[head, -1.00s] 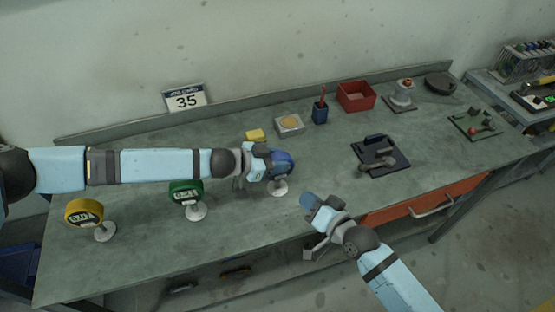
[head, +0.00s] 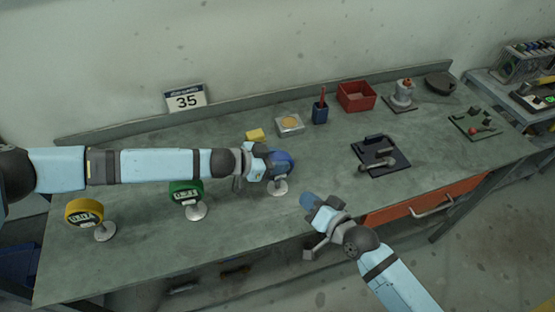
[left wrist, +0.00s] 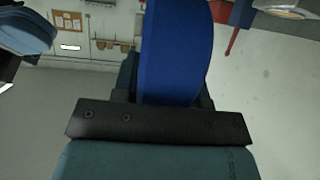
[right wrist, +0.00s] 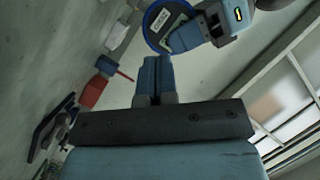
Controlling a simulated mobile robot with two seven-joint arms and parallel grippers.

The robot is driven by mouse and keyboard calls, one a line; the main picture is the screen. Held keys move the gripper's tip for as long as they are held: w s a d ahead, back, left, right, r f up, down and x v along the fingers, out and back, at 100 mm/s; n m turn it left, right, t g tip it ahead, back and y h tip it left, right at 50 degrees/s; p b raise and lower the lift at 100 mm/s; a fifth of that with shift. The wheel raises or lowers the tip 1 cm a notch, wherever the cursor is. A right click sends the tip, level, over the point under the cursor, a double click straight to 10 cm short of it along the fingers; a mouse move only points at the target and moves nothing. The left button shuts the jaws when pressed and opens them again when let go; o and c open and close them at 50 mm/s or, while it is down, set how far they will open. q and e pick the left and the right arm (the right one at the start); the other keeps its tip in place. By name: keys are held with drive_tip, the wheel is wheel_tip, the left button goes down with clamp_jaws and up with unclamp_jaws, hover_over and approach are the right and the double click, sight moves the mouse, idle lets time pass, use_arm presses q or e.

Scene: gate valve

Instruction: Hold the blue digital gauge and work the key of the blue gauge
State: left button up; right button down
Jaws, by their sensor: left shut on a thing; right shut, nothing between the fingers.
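The blue digital gauge (head: 281,163) stands on a round white base (head: 279,186) near the middle of the bench. My left gripper (head: 262,166) is shut on the gauge from its left side. In the left wrist view the gauge's blue body (left wrist: 178,50) fills the space at the fingers. In the right wrist view the gauge's display face (right wrist: 168,24) shows, partly covered by my left gripper (right wrist: 215,22). My right gripper (head: 308,201) is shut and empty, apart from the gauge, to its lower right. Its closed fingers (right wrist: 153,78) point toward the gauge. I cannot make out the key.
A green gauge (head: 186,194) and a yellow gauge (head: 85,212) stand to the left on the bench (head: 235,225). Behind are a yellow block (head: 255,135), a blue pen cup (head: 320,113) and a red bin (head: 356,96). A dark fixture (head: 380,155) lies to the right.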

sight(281, 177)
idle(0.5)
drive_tip(key=n+g, duration=0.1)
drive_tip(key=n, duration=0.2)
drive_tip(key=s+a+f+n+g+h, duration=0.1)
drive_tip(key=n, duration=0.2)
drive_tip(key=s+a+n+g+h, duration=0.1)
drive_tip(key=n+g, duration=0.1)
drive_tip(key=n, duration=0.2)
drive_tip(key=shift+s+f, duration=0.25)
drive_tip(key=shift+f, duration=0.1)
drive_tip(key=n, duration=0.1)
drive_tip(key=n+h, duration=0.1)
drive_tip(key=n+g, duration=0.1)
drive_tip(key=shift+s+d+f+h, duration=0.25)
drive_tip(key=shift+s+d+h, duration=0.05)
drive_tip(key=shift+s, duration=0.1)
drive_tip(key=shift+w+a, duration=0.55)
drive_tip(key=shift+w, duration=0.8)
drive_tip(key=shift+w+a, duration=0.6)
drive_tip(key=shift+w, duration=0.8)
drive_tip(key=shift+w+a, duration=0.55)
drive_tip(key=shift+w, duration=0.8)
drive_tip(key=shift+w, duration=0.15)
